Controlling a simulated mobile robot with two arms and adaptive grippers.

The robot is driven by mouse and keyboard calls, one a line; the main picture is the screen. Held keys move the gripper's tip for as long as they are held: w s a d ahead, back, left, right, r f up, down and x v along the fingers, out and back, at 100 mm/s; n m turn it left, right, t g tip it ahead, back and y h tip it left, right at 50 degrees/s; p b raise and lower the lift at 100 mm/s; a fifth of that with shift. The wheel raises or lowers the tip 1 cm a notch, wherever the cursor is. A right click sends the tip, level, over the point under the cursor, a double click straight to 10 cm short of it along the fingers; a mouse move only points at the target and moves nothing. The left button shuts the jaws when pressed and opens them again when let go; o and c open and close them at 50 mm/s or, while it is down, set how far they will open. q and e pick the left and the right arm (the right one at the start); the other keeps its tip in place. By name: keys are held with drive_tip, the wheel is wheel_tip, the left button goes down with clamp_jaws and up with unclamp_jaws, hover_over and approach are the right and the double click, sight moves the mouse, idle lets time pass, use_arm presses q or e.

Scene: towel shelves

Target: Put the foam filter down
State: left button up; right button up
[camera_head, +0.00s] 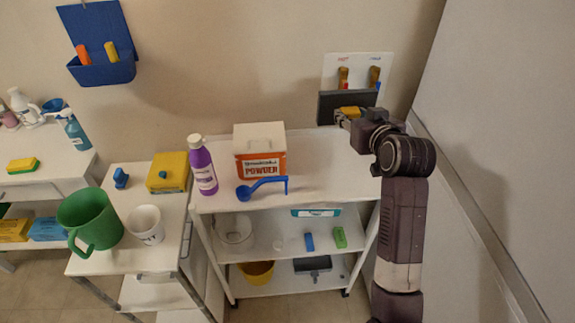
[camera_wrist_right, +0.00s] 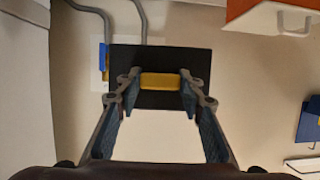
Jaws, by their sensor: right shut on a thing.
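The foam filter (camera_head: 330,105) appears as a dark, flat square panel with a yellow block on its face. It is upright near the wall panel, at the back right of the shelf unit's top in the head view. In the right wrist view the dark panel (camera_wrist_right: 150,60) fills the space beyond the fingers. My right gripper (camera_head: 350,113) is shut on the filter's yellow block, which sits between both fingertips (camera_wrist_right: 161,82) in the wrist view. Whether the filter's lower edge touches the shelf top is unclear. My left gripper is not in view.
The shelf top (camera_head: 325,160) has free room at its middle and right. A powder box (camera_head: 260,150), purple bottle (camera_head: 202,168) and blue scoop (camera_head: 262,187) stand at its left. A white wall panel (camera_head: 345,62) with two brass fittings is behind the filter.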

drive_tip(key=shift+w+d+r, duration=0.1)
drive_tip(key=shift+w+r, duration=0.1)
drive_tip(key=shift+w, duration=0.15)
drive_tip(key=shift+w+f+h, duration=0.1)
drive_tip(key=shift+f+h, duration=0.2)
drive_tip(key=shift+f, duration=0.1)
wheel_tip(320, 180, down, 15)
drive_tip(key=shift+d+r+p, duration=0.1)
drive_tip(key=shift+p, duration=0.8)
wheel_tip(320, 180, down, 4)
drive_tip(key=shift+f, duration=0.15)
drive_tip(key=shift+f, duration=0.15)
drive_tip(key=o, duration=1.2)
drive_tip(key=shift+c, duration=0.2)
